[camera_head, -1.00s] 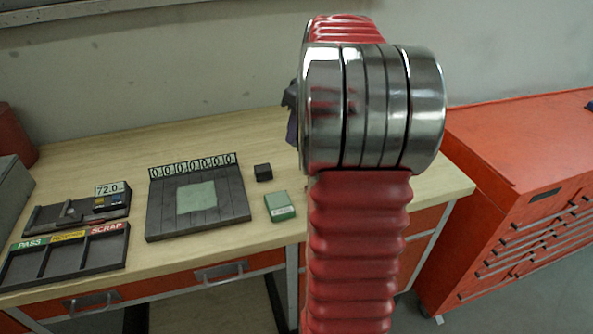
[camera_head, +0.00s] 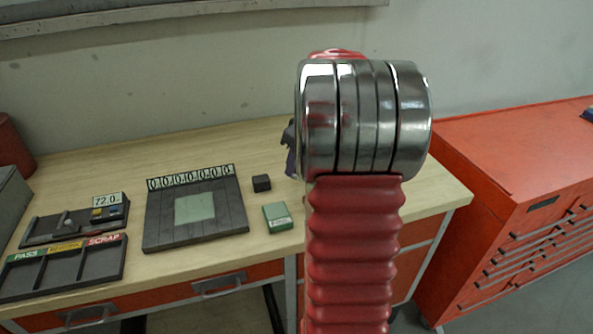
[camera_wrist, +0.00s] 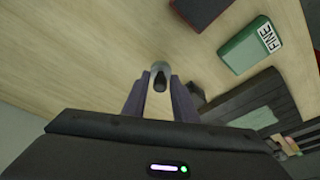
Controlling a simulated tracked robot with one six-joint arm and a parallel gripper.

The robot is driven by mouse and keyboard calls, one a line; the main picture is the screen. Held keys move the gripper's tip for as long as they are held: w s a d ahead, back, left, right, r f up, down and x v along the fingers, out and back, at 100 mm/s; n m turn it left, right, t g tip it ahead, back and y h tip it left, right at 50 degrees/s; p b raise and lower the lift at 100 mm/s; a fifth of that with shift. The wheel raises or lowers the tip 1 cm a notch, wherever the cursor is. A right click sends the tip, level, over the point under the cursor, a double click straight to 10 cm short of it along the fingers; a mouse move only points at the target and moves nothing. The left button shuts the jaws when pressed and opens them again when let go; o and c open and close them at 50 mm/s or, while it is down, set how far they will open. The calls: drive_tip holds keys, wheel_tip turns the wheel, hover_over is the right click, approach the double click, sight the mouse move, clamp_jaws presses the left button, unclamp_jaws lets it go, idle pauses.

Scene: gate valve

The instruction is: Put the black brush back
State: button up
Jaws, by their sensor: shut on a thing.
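My gripper (camera_wrist: 159,88) shows in the wrist view with its two purple fingers closed on a small grey, rounded piece with a dark end (camera_wrist: 160,68). It appears to be the black brush; only this part shows between the fingertips, with pale bench top behind it. In the head view, my red arm and metal wrist joint hide the brush and most of the gripper; only a dark purple edge shows left of the joint.
A green block (camera_head: 277,217) marked FINE, a small dark block (camera_head: 261,183) and a grey slatted board (camera_head: 195,216) lie on the bench. A PASS/SCRAP tray (camera_head: 65,266) sits at left. A dark red block (camera_wrist: 200,10) shows in the wrist view. An orange cabinet (camera_head: 520,150) stands right.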

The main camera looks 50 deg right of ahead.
drive_tip(key=shift+f, duration=1.35)
drive_tip(key=shift+f, duration=0.1)
drive_tip(key=o, duration=1)
drive_tip(key=v, duration=1.2)
